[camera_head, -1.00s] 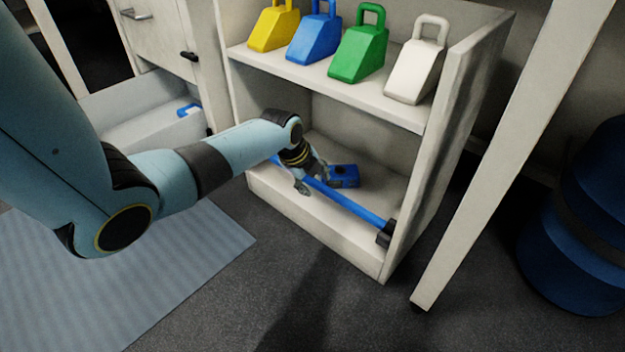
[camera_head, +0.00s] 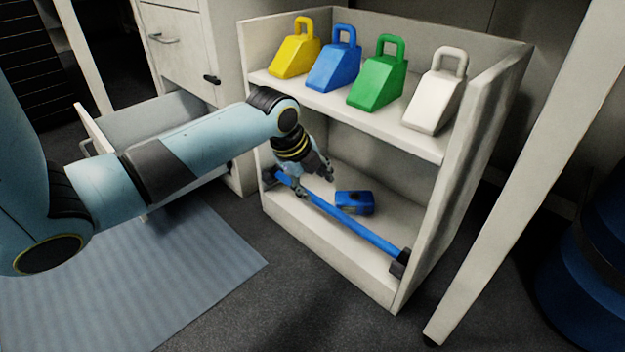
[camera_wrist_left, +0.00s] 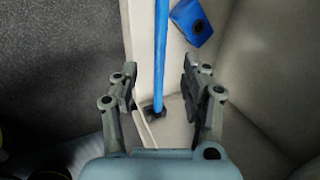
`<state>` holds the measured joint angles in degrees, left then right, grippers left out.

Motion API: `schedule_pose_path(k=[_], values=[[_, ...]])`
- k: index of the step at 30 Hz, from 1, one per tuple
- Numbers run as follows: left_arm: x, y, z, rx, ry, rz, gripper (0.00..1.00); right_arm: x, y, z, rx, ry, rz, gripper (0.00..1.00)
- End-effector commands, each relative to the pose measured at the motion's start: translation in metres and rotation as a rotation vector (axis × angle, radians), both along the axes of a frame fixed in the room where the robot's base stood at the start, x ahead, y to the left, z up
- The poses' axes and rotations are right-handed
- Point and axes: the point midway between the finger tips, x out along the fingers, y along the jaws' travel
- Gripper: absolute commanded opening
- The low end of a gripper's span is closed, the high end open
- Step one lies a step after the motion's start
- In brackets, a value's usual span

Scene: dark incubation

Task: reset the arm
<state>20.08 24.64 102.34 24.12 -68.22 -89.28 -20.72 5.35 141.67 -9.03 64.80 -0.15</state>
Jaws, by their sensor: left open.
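My left gripper (camera_head: 315,186) is at the left part of the lower shelf, above the blue bar that runs along the shelf's front. In the left wrist view its two fingers (camera_wrist_left: 160,90) are spread apart with nothing held. The blue bar (camera_head: 352,227) has dark end pieces and passes below and between the fingers in the left wrist view (camera_wrist_left: 160,50). A blue block (camera_head: 354,203) with a dark round mark lies on the lower shelf to the right of the gripper, apart from it. My right gripper is not in view.
The white shelf unit (camera_head: 430,150) carries yellow (camera_head: 296,50), blue (camera_head: 335,62), green (camera_head: 378,75) and white (camera_head: 435,95) handled weights on top. An open drawer (camera_head: 150,118) is behind my left arm. A slanted white post (camera_head: 520,160) and blue barrel (camera_head: 590,260) stand at right.

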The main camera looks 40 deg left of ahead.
Motion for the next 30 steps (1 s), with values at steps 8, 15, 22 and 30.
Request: schedule_pose_path(k=[8,15,22,30], values=[[-0.003,0.000,0.006,0.000,0.001,-0.001,0.47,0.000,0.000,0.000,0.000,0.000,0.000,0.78],[-0.003,0.000,0.006,0.000,0.001,-0.001,0.47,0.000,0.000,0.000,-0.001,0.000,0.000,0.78],[-0.010,0.000,0.000,-0.001,0.014,-0.001,0.47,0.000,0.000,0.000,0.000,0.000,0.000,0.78],[-0.096,-0.048,-0.044,-0.070,0.063,0.009,0.47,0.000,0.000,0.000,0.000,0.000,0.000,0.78]])
